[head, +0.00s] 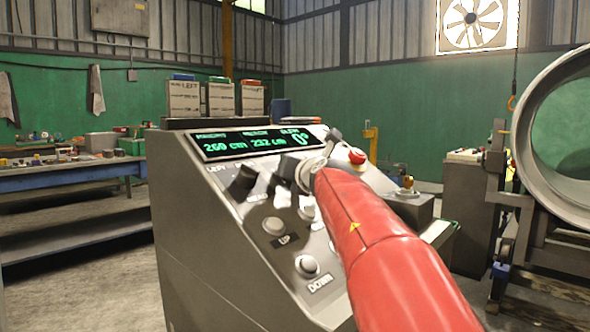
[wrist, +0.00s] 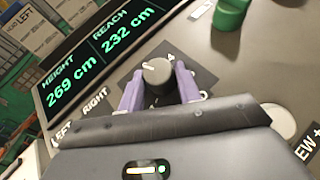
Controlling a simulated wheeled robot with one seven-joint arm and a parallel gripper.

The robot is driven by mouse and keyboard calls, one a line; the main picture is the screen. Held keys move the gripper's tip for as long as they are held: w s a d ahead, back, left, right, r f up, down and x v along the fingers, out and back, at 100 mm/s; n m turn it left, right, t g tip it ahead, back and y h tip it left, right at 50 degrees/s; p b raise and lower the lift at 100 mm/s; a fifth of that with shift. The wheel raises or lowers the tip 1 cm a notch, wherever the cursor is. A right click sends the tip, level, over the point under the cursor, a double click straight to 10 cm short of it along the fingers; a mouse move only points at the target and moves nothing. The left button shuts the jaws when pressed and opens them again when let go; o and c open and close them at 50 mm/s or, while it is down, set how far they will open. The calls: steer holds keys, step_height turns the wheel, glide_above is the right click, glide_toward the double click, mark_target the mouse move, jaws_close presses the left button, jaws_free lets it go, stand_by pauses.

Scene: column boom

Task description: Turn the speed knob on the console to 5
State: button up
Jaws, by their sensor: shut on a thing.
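The console (head: 215,245) has a sloped panel with a green-lit display (head: 250,143). In the wrist view a round dark knob (wrist: 157,75) with a short white pointer line sits on a dark dial plate. The line points toward the upper left of the picture. A figure that looks like a 4 shows just right of the knob's top; other figures are partly hidden. My gripper (wrist: 158,82) has its two pale purple fingers closed on either side of the knob. In the head view my gripper (head: 308,172) is at the panel below the display, and my arm hides part of the panel.
Another dark knob (head: 243,182) stands left of my gripper, near the LEFT label. The UP button (head: 274,226) and DOWN button (head: 307,266) are lower on the panel. A red button (head: 356,156) is beyond my gripper. A large metal ring (head: 530,150) stands at the right.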

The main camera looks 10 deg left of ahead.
steer(key=shift+s+a+r+m+h, duration=0.1)
steer(key=shift+a+m+h, duration=0.1)
steer(key=shift+m+h, duration=1.45)
steer(key=shift+a+m+h, duration=0.15)
steer(key=shift+m+h, duration=1.4)
steer(key=shift+m, duration=0.2)
steer(key=shift+m+h, duration=0.3)
steer(key=o, duration=1)
steer(key=shift+c, duration=0.2)
steer(key=shift+s, duration=0.15)
steer(key=b+v, duration=0.2)
steer(key=v, duration=0.5)
steer(key=shift+s, duration=0.3)
steer(key=shift+w+d, duration=0.1)
